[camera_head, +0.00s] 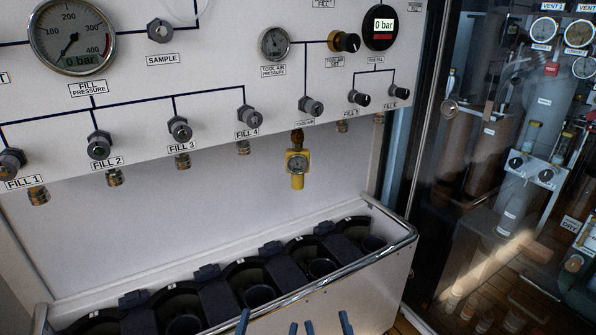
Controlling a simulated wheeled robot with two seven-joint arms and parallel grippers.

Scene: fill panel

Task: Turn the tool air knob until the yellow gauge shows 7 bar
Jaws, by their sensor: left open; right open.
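The yellow gauge (297,163) hangs from a brass fitting under the panel; its dial is too small to read. Above it is a grey knob (311,106) with the label "TOOL AIR" below it. A black knob with a brass collar (345,41) sits higher up, with a blurred label that seems to start with "TOOL AIR". Left of it is the round tool air pressure gauge (275,43), its reading unclear. My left gripper (268,324) and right gripper (327,325) show only blue fingertips at the bottom edge. Both are open, empty and well below the knobs.
A trough of black cylinder holders (260,295) with a metal rail (330,270) lies between my grippers and the panel. The fill pressure gauge (72,38) and a black round display (381,27) read 0 bar. A glass-fronted cabinet (500,170) stands at right.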

